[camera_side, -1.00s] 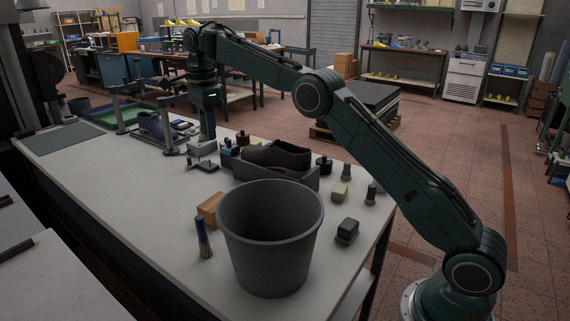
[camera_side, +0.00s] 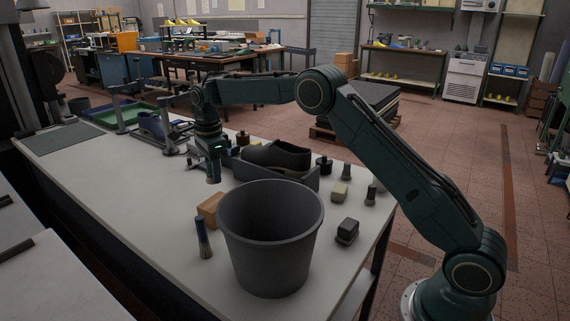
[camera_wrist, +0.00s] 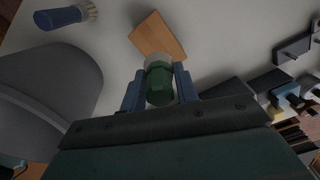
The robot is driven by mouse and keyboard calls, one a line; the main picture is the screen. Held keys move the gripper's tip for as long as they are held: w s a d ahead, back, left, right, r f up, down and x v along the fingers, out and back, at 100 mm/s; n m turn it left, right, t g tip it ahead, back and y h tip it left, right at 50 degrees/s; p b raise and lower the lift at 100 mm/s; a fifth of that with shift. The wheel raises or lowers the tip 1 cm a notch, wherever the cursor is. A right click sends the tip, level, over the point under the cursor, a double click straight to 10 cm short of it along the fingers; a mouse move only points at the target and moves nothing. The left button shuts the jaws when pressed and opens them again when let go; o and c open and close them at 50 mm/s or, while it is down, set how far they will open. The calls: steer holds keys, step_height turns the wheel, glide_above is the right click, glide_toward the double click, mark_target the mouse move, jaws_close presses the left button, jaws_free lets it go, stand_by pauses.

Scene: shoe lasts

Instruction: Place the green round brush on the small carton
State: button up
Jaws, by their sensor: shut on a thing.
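My gripper (camera_wrist: 159,88) is shut on the green round brush (camera_wrist: 159,85), with a finger on each side of its green handle. The brush's pale bristle end points away from the gripper toward the small carton. In the side view my gripper (camera_side: 211,168) is above the table, behind the carton, and the brush is mostly hidden by it. The small carton (camera_side: 209,207) is an orange-brown box on the table beside the bin. In the wrist view the carton (camera_wrist: 157,34) lies just beyond the bristles, and the two seem apart.
A large grey bin (camera_side: 270,245) stands right of the carton. A dark shoe (camera_side: 275,157) in a grey tray and several small brushes and bottles lie behind. The table's left front is clear.

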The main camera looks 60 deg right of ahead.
mark_target(217, 201)
steer(key=shift+f, duration=3.25)
steer(key=shift+f, duration=0.1)
steer(key=o, duration=1)
steer(key=shift+c, duration=0.2)
step_height(217, 201, up, 11)
steer(key=shift+r, duration=0.65)
steer(key=shift+s+r, duration=0.1)
